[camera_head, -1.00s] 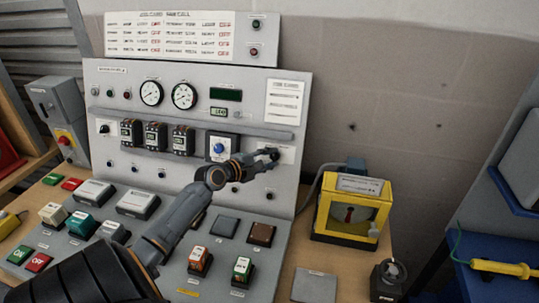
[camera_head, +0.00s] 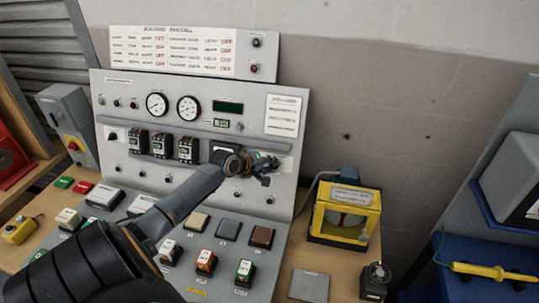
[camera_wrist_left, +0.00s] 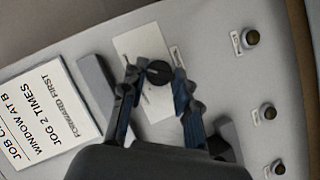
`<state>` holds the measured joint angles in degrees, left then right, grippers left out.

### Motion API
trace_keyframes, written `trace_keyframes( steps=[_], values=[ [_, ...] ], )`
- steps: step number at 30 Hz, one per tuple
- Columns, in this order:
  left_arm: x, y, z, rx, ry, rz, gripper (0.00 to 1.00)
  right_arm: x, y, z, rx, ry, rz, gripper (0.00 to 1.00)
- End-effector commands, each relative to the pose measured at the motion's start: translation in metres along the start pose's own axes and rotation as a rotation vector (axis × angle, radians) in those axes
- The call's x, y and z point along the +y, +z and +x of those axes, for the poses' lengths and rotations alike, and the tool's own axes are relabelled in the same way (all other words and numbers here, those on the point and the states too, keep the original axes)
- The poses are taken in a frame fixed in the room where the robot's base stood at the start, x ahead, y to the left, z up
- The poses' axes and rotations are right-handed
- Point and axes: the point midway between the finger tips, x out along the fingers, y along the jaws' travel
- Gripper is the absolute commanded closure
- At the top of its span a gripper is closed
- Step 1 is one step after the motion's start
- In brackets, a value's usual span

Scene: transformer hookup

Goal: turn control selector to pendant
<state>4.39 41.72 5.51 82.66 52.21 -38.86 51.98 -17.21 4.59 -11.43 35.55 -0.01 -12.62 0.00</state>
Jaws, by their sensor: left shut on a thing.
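The control selector is a small dark round knob (camera_wrist_left: 158,72) on a pale label plate (camera_wrist_left: 143,55) in the left wrist view. The plate's text is too small to read. My left gripper (camera_wrist_left: 154,78) has its two fingers on either side of the knob and is shut on it. In the head view my left gripper (camera_head: 266,168) is against the right part of the upright grey panel (camera_head: 205,95), over the plate. The knob is hidden there behind the fingers, and its pointing direction cannot be told.
A white instruction card (camera_head: 283,115) is above the gripper. A row of dark breakers (camera_head: 161,146) is to its left. Coloured buttons (camera_head: 205,262) cover the sloped desk below. A yellow-framed box (camera_head: 345,214) stands to the right. Small round buttons (camera_wrist_left: 252,37) line the panel nearby.

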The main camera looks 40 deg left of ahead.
Motion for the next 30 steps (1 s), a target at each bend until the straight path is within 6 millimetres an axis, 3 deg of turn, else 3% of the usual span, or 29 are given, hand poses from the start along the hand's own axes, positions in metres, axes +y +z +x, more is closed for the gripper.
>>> trace_keyframes(
  steps=[20, 21, 23, 30],
  values=[
    [-0.0009, 0.0012, 0.0007, -0.002, -0.031, 0.050, 1.00, -0.0014, -0.0013, -0.0080, 0.001, -0.002, 0.000, 0.60],
    [-0.0009, 0.0013, 0.0007, -0.002, -0.031, 0.050, 0.61, -0.0014, -0.0013, -0.0080, 0.001, -0.002, 0.000, 0.60],
    [-0.0008, 0.0012, 0.0006, -0.002, -0.030, 0.050, 0.49, -0.0014, -0.0013, -0.0080, 0.001, -0.002, 0.000, 0.60],
    [0.0000, 0.0006, 0.0004, -0.001, -0.029, 0.049, 0.47, -0.0013, -0.0013, -0.0081, 0.001, -0.002, 0.000, 0.60]
  ],
)
